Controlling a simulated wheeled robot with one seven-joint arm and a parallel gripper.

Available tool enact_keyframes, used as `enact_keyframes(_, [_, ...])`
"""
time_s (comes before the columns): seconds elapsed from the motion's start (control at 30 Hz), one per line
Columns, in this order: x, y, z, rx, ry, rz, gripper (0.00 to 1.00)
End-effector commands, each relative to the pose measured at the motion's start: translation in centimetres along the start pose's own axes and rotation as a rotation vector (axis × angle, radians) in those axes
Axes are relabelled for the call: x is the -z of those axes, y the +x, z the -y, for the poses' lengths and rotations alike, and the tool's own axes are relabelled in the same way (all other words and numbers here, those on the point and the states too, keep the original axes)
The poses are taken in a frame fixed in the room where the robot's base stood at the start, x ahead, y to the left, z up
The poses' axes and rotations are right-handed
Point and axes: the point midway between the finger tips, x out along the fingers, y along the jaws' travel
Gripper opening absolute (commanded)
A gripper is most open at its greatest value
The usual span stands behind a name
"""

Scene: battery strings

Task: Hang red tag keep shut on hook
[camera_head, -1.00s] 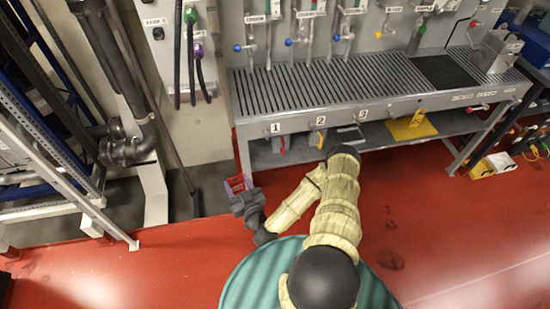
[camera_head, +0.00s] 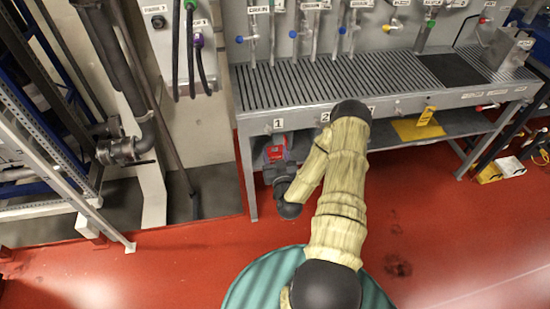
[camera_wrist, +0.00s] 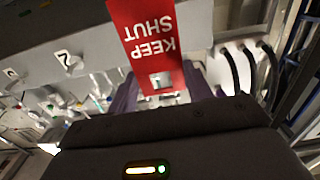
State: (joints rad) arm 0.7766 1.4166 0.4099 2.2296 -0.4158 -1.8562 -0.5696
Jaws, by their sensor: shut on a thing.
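The red tag with white KEEP SHUT lettering (camera_wrist: 148,42) is held by my gripper (camera_wrist: 162,93); the lettering reads upside down in the wrist view. In the head view the red tag (camera_head: 276,151) is just below the bench's front edge, under the label 1 (camera_head: 278,124). My gripper (camera_head: 277,162) is shut on it there. A hook under the label 2 (camera_wrist: 68,60) shows to the left of the tag in the wrist view. Whether the tag touches any hook cannot be told, as the hook by label 1 is not clearly visible.
The grey slatted bench (camera_head: 310,88) stands above and behind my gripper, with valves and pipes along its back. Black hoses (camera_head: 190,50) hang on the left. The red floor (camera_head: 180,270) in front is clear.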

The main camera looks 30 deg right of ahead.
Motion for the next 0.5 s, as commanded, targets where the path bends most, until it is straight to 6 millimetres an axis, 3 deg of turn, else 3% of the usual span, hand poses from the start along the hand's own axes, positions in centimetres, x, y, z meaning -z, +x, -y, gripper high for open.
enact_keyframes(0.5, [-0.07,0.46,0.16,0.004,0.000,0.001,0.29])
